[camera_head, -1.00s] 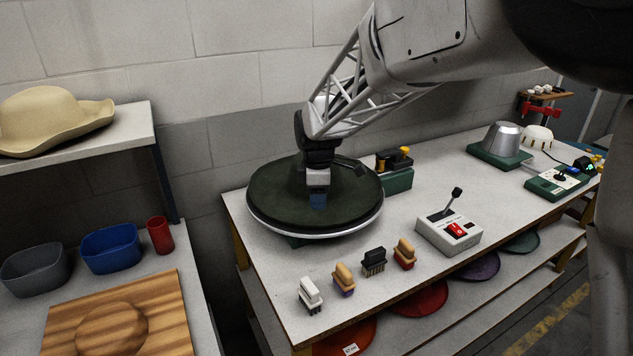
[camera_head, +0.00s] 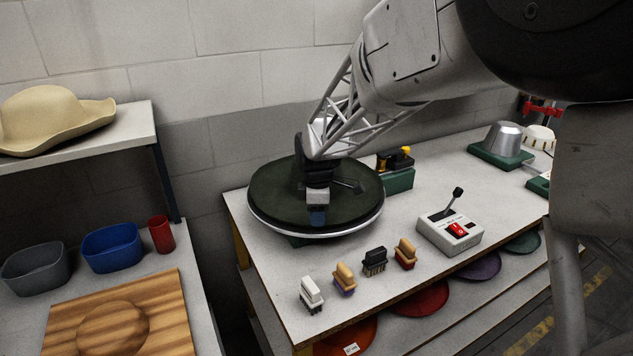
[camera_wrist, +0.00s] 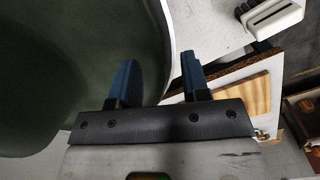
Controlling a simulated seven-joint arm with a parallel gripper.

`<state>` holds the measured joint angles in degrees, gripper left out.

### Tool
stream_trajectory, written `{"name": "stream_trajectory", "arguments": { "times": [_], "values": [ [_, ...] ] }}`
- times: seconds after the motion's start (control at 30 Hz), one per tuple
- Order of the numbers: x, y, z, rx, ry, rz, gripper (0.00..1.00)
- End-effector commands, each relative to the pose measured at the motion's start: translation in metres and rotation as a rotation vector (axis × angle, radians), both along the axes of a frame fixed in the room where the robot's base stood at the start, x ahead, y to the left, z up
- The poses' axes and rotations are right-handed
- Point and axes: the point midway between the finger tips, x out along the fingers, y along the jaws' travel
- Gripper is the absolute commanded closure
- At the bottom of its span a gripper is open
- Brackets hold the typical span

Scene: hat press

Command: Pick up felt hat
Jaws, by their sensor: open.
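A dark green, wide, round felt-like piece (camera_head: 270,200) with a pale rim sits on the bench; I cannot tell for certain whether it is the felt hat or a covered plate. A tan brimmed hat (camera_head: 45,115) rests on the upper left shelf. My gripper (camera_head: 318,217) points down at the green piece's front part and hides some of it. In the wrist view my gripper (camera_wrist: 160,62) is open with blue fingers. One finger overlaps the green surface (camera_wrist: 70,60), the other lies outside its pale rim. Nothing shows held between them.
Several small brushes (camera_head: 374,262) line the bench front. A control box (camera_head: 450,232) with a lever stands right of them. A metal dome (camera_head: 502,138) is at the back right. Bins (camera_head: 112,248) and a wooden board (camera_head: 165,310) are at left. Flat coloured discs lie on the lower shelf.

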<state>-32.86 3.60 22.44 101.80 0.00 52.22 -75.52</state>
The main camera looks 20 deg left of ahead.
Motion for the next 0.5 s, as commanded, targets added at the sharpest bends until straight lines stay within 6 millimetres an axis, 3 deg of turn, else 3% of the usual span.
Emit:
{"name": "stream_trajectory", "arguments": {
  "times": [0.2,0.5],
  "values": [
    [0.000,0.000,-0.019,0.000,0.000,0.000,0.57],
    [0.000,0.000,-0.022,0.000,-0.001,0.000,0.57]
  ]
}}
